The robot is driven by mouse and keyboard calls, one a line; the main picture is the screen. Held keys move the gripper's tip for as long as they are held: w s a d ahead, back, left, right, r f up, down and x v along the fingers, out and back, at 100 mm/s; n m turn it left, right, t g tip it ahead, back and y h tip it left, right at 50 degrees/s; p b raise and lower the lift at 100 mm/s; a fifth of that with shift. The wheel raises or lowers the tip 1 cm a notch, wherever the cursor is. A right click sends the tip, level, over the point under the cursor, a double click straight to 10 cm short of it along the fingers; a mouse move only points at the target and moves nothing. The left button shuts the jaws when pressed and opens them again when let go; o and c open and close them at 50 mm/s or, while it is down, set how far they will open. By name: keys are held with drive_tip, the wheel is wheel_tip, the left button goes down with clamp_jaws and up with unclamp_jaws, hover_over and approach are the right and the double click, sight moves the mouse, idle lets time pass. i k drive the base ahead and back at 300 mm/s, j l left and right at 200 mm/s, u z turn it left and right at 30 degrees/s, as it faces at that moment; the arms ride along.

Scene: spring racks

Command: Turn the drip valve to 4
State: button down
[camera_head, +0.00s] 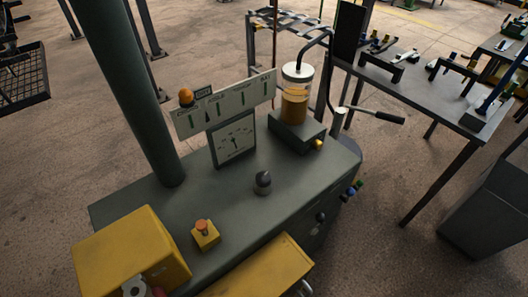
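No part marked as the drip valve can be read at this size. A clear jar of amber liquid (296,97) stands on a dark block (297,133) at the back of the grey-green bench. A small yellow knob (318,144) sits on the block's right side. A dark pointed knob (263,182) stands alone on the bench top. A square white dial (235,141) with a black needle stands upright behind it; its numbers are too small to read. My gripper is not in view.
A pale panel with green marks (230,103) and an orange lamp (186,95) stand behind the dial. An orange-topped button box (205,234), yellow boxes (130,250) and a green column (125,85) surround the bench top (215,195). A black-handled lever (376,114) sticks out right.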

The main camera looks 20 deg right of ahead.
sight(318, 144)
drive_tip(key=i+z, duration=0.25)
drive_tip(key=z, duration=0.15)
drive_tip(key=i+j+z, duration=0.1)
drive_tip(key=i+z, duration=0.15)
drive_tip(key=z, duration=0.2)
